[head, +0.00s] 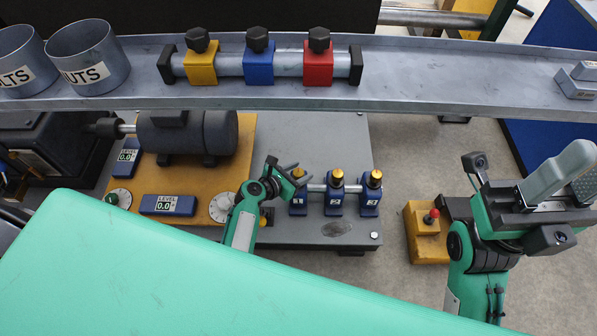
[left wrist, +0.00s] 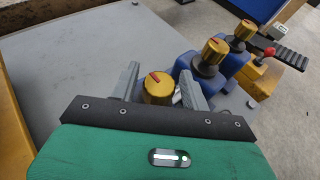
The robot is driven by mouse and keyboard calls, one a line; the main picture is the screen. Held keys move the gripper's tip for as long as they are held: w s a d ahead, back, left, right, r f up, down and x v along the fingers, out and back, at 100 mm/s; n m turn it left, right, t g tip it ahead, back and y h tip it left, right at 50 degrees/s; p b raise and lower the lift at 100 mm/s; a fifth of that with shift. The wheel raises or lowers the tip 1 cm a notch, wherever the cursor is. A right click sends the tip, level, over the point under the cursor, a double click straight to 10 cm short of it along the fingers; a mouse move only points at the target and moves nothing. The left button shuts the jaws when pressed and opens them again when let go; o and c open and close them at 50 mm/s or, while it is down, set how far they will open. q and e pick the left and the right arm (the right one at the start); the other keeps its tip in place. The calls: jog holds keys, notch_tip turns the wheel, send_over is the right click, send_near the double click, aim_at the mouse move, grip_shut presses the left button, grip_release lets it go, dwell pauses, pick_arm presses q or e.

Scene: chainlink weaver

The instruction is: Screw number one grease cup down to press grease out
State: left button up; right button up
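Grease cup number one (head: 298,203) is a blue block marked 1 with a gold cap, at the left of a row of three on a grey plate. My left gripper (head: 289,170) is at its cap and partly covers it in the head view. In the left wrist view the gold cap (left wrist: 157,88), with a red mark on top, sits between the two grey fingers (left wrist: 160,78). A narrow gap seems to show on each side of the cap. My right gripper (head: 572,180) is raised at the right, with its fingers apart and nothing seen between them.
Grease cups two (head: 336,203) and three (head: 370,203) stand close to the right. A yellow box with a red knob (head: 431,216) stands beyond the plate. A grey shelf (head: 450,75) with bins and coloured blocks crosses above. A dark motor (head: 190,135) is left.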

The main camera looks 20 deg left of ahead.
pick_arm(q)
jog(key=c, duration=0.7)
jog(key=shift+h, duration=0.3)
